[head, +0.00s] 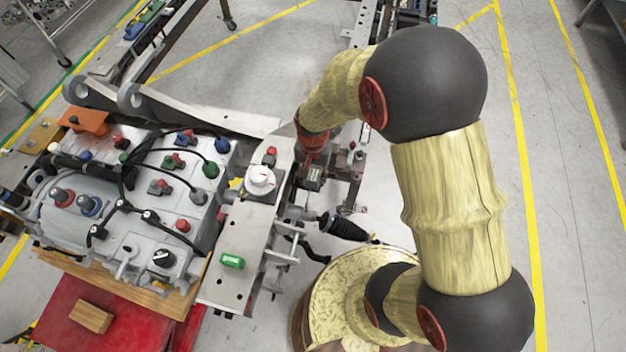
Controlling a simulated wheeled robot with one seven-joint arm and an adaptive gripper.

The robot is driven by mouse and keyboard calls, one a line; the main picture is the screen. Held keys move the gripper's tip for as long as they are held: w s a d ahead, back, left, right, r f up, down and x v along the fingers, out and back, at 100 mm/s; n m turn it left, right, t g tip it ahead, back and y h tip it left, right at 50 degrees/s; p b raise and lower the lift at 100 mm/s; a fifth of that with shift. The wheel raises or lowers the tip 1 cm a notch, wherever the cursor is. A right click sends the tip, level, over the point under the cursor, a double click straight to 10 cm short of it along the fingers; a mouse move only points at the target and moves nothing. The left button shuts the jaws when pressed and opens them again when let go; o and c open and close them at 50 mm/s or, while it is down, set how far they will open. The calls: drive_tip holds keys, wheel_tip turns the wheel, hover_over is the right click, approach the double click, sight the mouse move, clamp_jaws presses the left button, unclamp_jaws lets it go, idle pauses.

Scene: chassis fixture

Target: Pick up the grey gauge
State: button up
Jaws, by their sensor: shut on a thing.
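My gripper (313,160) is at the end of my arm, just right of the pale metal bracket on the chassis. It points down and is seen from above, with its red and dark parts covering most of the fingers. It is shut on a small grey piece with a dark edge (314,179), which I take to be the grey gauge. Most of this piece is hidden, and I cannot tell whether it touches anything below. A round white dial-like part (260,179) sits on the metal plate to the left of the gripper, apart from it.
A metal plate (232,290) carries a green block (232,261) and a small red knob (270,156). Left of it stands a grey machine block (140,240) with cables and several coloured knobs. A black ribbed part (345,229) juts out below the gripper. The floor at right is clear.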

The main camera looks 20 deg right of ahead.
clamp_jaws()
drive_tip(key=shift+w+r, duration=0.15)
drive_tip(key=shift+r, duration=0.35)
wheel_tip(320, 180, up, 3)
drive_tip(key=shift+f+p, duration=0.1)
drive_tip(key=shift+p, duration=0.45)
drive_tip(key=s+a+r+p, duration=0.2)
drive_tip(key=s+a+r, duration=0.1)
drive_tip(key=s, duration=0.3)
drive_tip(key=s+a+r+p, duration=0.1)
drive_tip(key=s+a+r, duration=0.2)
drive_tip(key=s+r, duration=0.3)
drive_tip(key=shift+s+r+p, duration=0.15)
drive_tip(key=shift+s+p, duration=0.25)
drive_tip(key=shift+s, duration=0.05)
